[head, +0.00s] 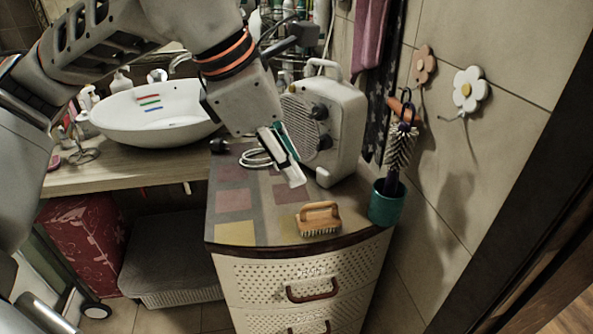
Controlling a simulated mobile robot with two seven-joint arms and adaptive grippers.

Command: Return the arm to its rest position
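My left arm comes in from the upper left. Its gripper (284,158) hangs over the drawer cabinet top, pointing down and to the right, in front of the beige heater-like box. The fingers are seen nearly from the side, with a pale fingertip and a teal strip beside it. I cannot tell whether they are open or shut. No held object can be made out clearly. My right gripper is not in view.
A wooden brush (318,218) lies near the front edge of the cabinet (236,205). A teal cup (386,205) with a bottle brush stands at its right corner. The beige box (335,125) is close behind my gripper. A white basin (150,112) sits left.

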